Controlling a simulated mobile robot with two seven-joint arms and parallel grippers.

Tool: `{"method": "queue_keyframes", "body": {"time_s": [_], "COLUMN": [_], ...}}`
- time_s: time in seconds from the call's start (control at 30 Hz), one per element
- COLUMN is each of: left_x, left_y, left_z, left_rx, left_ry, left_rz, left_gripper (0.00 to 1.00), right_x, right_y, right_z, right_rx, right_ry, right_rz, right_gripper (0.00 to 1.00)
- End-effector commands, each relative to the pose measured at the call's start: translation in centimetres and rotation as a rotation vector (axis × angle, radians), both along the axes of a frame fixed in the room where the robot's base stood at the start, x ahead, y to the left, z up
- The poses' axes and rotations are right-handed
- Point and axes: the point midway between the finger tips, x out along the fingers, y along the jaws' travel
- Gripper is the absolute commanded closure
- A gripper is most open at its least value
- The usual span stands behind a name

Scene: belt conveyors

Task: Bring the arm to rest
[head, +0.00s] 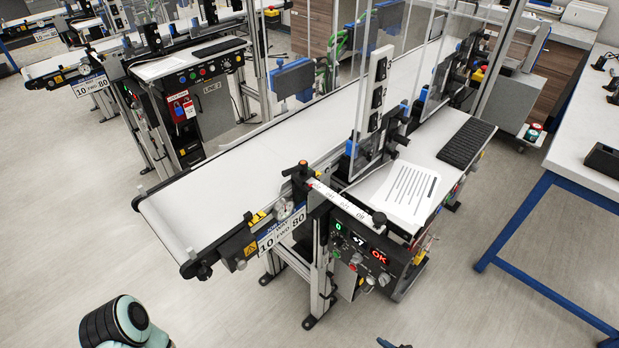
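A rounded teal and black part of my own arm shows at the bottom left of the head view, over bare floor and apart from the conveyor. No gripper fingers show on it. A small dark piece with a blue tip, perhaps part of my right gripper (393,344), just enters at the bottom edge right of centre. It is too cut off to show its fingers or anything held. The nearest belt conveyor (230,190) runs diagonally from lower left to upper right, and its white belt is bare at the near end.
A control box (365,250) with a red display stands at the conveyor's near side. A paper sheet (405,192) and a keyboard (467,143) lie on the shelf above. A blue-legged table (585,145) is at right. A second conveyor (60,66) is at back left. The front floor is clear.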

Motion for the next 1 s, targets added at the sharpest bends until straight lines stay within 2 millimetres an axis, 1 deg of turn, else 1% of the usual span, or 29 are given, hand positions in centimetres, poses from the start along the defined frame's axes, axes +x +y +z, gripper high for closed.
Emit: {"method": "queue_keyframes", "body": {"time_s": [0.03, 0.07, 0.1, 0.17, 0.2, 0.23, 0.3, 0.37, 0.4, 0.5, 0.63, 0.7, 0.8, 1.0], "left_x": [0.3, 0.3, 0.4, 0.6, 0.8, 0.9, 1.1, 1.3, 1.5, 1.9, 2.3, 2.4, 2.5, 2.5], "left_y": [0.0, 0.0, 0.0, 0.1, 0.1, 0.1, 0.0, 0.0, 0.0, 0.0, 0.0, 0.0, 0.0, 0.0], "left_z": [0.6, 0.8, 1.0, 1.5, 1.9, 2.2, 2.9, 3.5, 3.9, 4.8, 5.6, 5.9, 6.0, 5.9], "left_rx": [0.001, 0.001, 0.001, 0.002, 0.002, 0.001, 0.001, 0.001, 0.001, 0.001, 0.001, 0.001, 0.001, 0.001], "left_ry": [-0.005, -0.005, -0.007, -0.010, -0.011, -0.013, -0.015, -0.017, -0.020, -0.024, -0.028, -0.031, -0.031, -0.031], "left_rz": [0.001, 0.001, 0.000, 0.001, 0.001, 0.001, 0.001, 0.000, 0.000, 0.001, 0.001, 0.001, 0.001, 0.001], "left_gripper": [0.57, 0.57, 0.57, 0.57, 0.57, 0.57, 0.57, 0.57, 0.57, 0.57, 0.57, 0.57, 0.57, 0.57], "right_x": [-0.7, -1.5, -2.9, -5.4, -7.5, -9.1, -12.6, -14.8, -15.8, -16.8, -16.3, -15.9, -15.6, -15.5], "right_y": [3.3, 4.9, 6.9, 9.8, 11.4, 12.4, 13.5, 13.6, 13.3, 12.5, 12.4, 12.6, 12.9, 13.0], "right_z": [1.1, 1.3, 1.8, 2.5, 3.1, 3.6, 4.7, 5.8, 6.5, 8.5, 11.0, 12.0, 12.8, 12.9], "right_rx": [-0.008, -0.021, -0.043, -0.091, -0.138, -0.180, -0.297, -0.415, -0.500, -0.699, -0.890, -0.953, -0.999, -1.012], "right_ry": [0.016, 0.032, 0.053, 0.079, 0.094, 0.100, 0.097, 0.067, 0.034, -0.088, -0.273, -0.352, -0.421, -0.442], "right_rz": [0.133, 0.210, 0.321, 0.509, 0.652, 0.760, 1.005, 1.201, 1.317, 1.547, 1.711, 1.752, 1.779, 1.784], "right_gripper": [0.59, 0.59, 0.59, 0.59, 0.59, 0.59, 0.59, 0.59, 0.59, 0.59, 0.59, 0.59, 0.59, 0.59]}}
